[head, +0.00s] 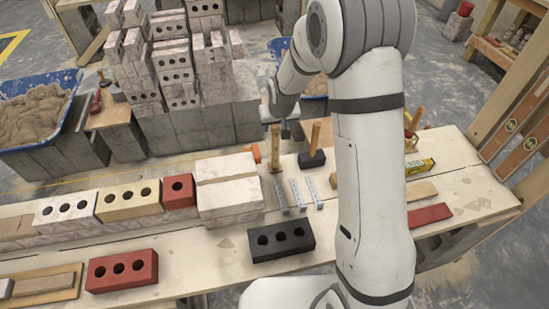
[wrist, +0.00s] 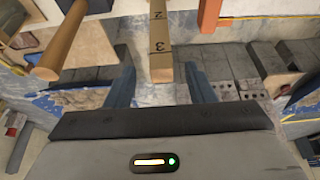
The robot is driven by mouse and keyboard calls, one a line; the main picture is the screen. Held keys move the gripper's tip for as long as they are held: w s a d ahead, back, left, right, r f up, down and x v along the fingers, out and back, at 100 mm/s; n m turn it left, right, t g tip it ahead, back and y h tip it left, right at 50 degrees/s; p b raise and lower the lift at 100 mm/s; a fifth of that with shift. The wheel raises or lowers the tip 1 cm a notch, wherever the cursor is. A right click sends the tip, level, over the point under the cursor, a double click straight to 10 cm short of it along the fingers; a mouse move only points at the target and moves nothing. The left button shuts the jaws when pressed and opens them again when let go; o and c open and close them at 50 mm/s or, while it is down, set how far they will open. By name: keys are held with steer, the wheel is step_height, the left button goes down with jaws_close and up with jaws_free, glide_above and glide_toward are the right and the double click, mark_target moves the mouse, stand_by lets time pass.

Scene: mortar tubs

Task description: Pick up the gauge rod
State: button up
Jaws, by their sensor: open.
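The gauge rod (head: 275,148) is a pale wooden stick standing upright on the bench behind the black brick. In the wrist view the rod (wrist: 159,45) shows the numbers 2 and 3 on its face. My gripper (wrist: 157,66) is open, with one blue finger on each side of the rod's near end. No contact between fingers and rod is clear. In the head view my gripper (head: 284,130) is small and partly hidden by my arm, close beside the rod's upper part.
A wooden-handled tool with a dark block (head: 312,159) stands right of the rod; its handle (wrist: 58,42) is at left in the wrist view. An orange object (head: 257,152) is left of the rod. Metal strips (head: 297,193) and a black brick (head: 281,240) lie in front.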

glide_above(275, 149)
steer(key=w, duration=0.1)
steer(key=f, duration=0.2)
steer(key=f+p, duration=0.1)
steer(key=f, duration=0.1)
steer(key=shift+w+f, duration=0.2)
steer(key=shift+f, duration=0.1)
jaws_close()
